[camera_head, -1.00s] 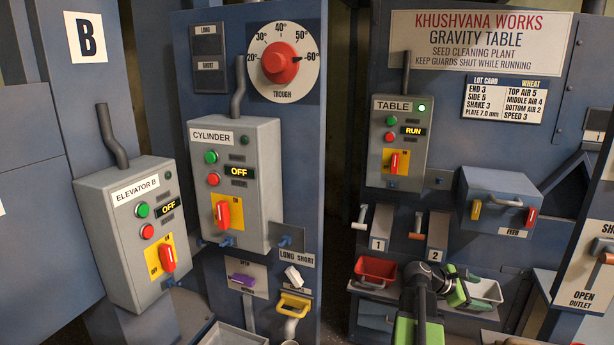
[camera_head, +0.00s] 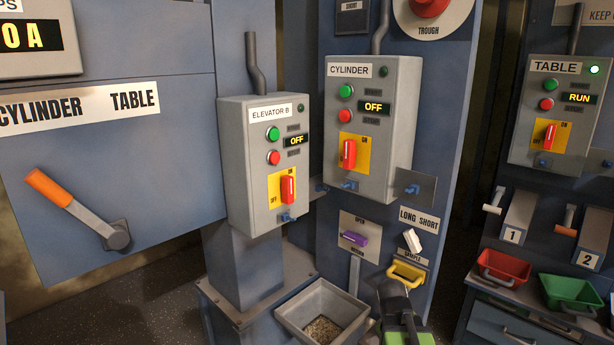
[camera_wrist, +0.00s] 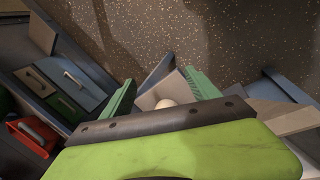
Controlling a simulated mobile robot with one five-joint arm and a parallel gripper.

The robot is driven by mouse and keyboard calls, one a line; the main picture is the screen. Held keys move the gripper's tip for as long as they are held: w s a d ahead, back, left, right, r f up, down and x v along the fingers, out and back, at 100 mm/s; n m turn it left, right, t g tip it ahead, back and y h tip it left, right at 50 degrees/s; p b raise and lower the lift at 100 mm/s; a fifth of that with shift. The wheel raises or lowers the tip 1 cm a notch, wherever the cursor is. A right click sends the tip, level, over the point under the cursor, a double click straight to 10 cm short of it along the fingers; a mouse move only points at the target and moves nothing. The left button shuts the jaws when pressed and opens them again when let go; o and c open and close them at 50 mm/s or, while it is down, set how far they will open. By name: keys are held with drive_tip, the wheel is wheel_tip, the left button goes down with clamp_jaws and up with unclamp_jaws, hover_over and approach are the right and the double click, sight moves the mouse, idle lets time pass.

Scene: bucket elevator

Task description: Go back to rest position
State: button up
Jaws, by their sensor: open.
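My gripper (camera_wrist: 160,88) is open in the wrist view, its two green fingers spread apart over the speckled floor. A pale rounded thing (camera_wrist: 165,103) shows between the fingers; I cannot tell what it is or whether it is touched. In the head view my arm is at the bottom edge, just below the yellow tray (camera_head: 406,274), and its fingers are not clearly seen there. No object is clearly held.
A grey hopper with grain (camera_head: 297,312) stands left of my arm. Red bin (camera_head: 502,268) and green bin (camera_head: 571,290) sit on the right. An orange-handled lever (camera_head: 75,205) is at left. The Elevator B box (camera_head: 252,190) and Cylinder box (camera_head: 398,130) read OFF; the Table box (camera_head: 520,120) reads RUN.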

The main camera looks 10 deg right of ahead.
drive_tip(key=s+a+f+m+y+b, duration=0.1)
drive_tip(key=a+f+y+b, duration=0.15)
drive_tip(key=a, duration=0.65)
drive_tip(key=s+a+f+m+y+b, duration=0.15)
drive_tip(key=a+f, duration=0.25)
drive_tip(key=a, duration=0.5)
wheel_tip(320, 180, up, 28)
drive_tip(key=p, duration=2.7)
drive_tip(key=shift+w+d+n+g+h, duration=0.25)
drive_tip(key=shift+w+n+g+h, duration=0.05)
drive_tip(key=shift+w+n+h, duration=0.1)
